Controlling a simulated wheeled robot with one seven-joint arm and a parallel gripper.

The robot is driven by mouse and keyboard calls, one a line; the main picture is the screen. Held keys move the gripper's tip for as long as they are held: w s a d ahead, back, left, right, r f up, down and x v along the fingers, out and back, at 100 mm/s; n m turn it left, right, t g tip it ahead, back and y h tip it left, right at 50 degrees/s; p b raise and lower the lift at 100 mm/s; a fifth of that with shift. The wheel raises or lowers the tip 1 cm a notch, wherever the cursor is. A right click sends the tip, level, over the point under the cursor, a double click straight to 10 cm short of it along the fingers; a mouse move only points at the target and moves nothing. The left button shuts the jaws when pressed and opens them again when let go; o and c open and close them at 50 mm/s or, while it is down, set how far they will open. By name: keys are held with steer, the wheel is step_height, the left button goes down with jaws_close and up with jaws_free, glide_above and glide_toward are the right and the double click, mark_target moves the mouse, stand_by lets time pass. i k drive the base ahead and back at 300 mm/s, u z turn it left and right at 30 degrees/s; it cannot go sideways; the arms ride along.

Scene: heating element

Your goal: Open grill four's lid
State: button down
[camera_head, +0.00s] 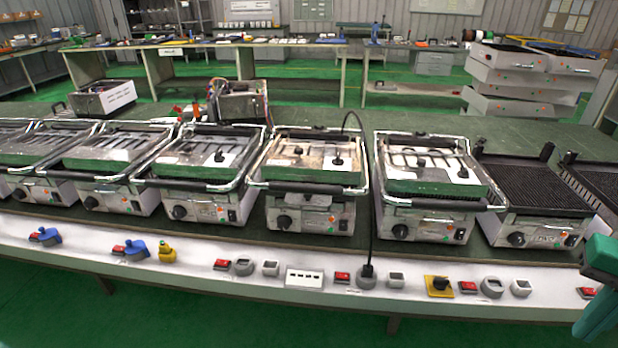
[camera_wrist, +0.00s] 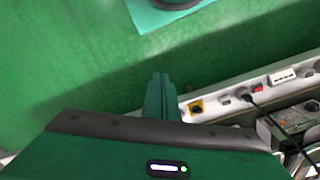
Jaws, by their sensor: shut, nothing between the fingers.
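A row of grills stands on the bench; no readable number shows which is grill four. Several have lids down, with metal bar handles across the front: one at centre-right (camera_head: 425,165), one in the middle (camera_head: 312,160), one left of it (camera_head: 205,160), and more at far left (camera_head: 108,160). The right-hand grill (camera_head: 535,188) shows a bare black ribbed plate. In the wrist view, my gripper (camera_wrist: 160,78) is shut and empty, over the green floor in front of the bench and apart from the grills. A grill corner (camera_wrist: 285,125) shows at right there.
The bench's white front strip (camera_head: 200,290) carries switches and sockets, including a yellow switch (camera_head: 438,286). A black cable (camera_head: 372,200) rises from a plug (camera_head: 367,272) between two grills.

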mark_target(314, 173)
steer(key=k, duration=1.25)
steer(key=u, duration=0.4)
steer(key=i, duration=1.8)
steer(key=z, duration=0.4)
